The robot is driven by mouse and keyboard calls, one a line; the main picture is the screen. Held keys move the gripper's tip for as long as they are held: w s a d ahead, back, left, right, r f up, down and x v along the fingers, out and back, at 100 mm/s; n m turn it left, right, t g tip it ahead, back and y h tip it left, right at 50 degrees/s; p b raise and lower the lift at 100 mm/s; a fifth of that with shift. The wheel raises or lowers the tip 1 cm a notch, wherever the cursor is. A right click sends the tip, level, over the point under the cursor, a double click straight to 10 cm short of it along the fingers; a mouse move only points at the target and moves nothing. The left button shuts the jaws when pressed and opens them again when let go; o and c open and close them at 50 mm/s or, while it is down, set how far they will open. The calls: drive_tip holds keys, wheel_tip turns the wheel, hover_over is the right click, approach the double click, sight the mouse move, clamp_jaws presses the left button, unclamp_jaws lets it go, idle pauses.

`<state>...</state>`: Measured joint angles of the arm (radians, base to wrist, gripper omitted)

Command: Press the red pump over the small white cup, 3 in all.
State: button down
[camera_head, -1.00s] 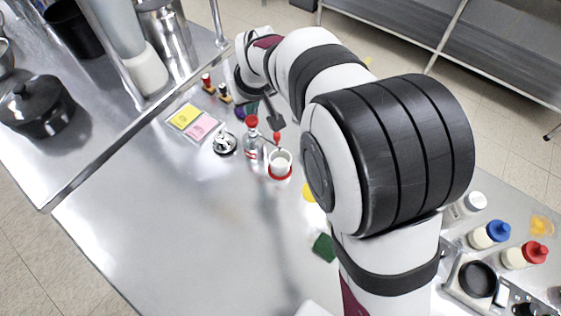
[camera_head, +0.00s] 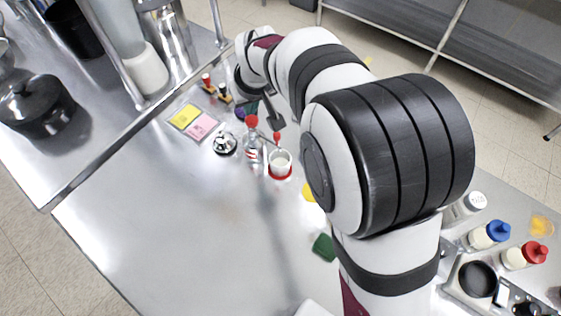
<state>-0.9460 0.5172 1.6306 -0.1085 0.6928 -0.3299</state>
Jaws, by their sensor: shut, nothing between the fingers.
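The red pump (camera_head: 251,121) tops a clear bottle with red marks (camera_head: 252,147) that stands upright on the steel counter. A thin spout reaches right from it, with a red tip (camera_head: 277,136) above the small white cup (camera_head: 280,158). The cup stands upright with a red band at its base, close to the right of the bottle. My gripper (camera_head: 275,121) is dark, shut and empty, behind and to the right of the red pump. Whether it touches the pump cannot be told. The cup's contents are too small to make out.
A bell (camera_head: 225,143) and a card with yellow and pink squares (camera_head: 193,122) lie left of the bottle. Small red- and black-topped pieces (camera_head: 208,84) stand behind. A green sponge (camera_head: 323,247) lies in front. The left front counter is clear.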

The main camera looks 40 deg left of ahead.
drive_tip(key=shift+f, duration=1.4)
drive_tip(key=shift+r, duration=1.4)
drive_tip(key=shift+f, duration=0.15)
drive_tip(key=shift+f, duration=1.25)
drive_tip(key=shift+r, duration=1.4)
drive_tip(key=shift+f, duration=0.15)
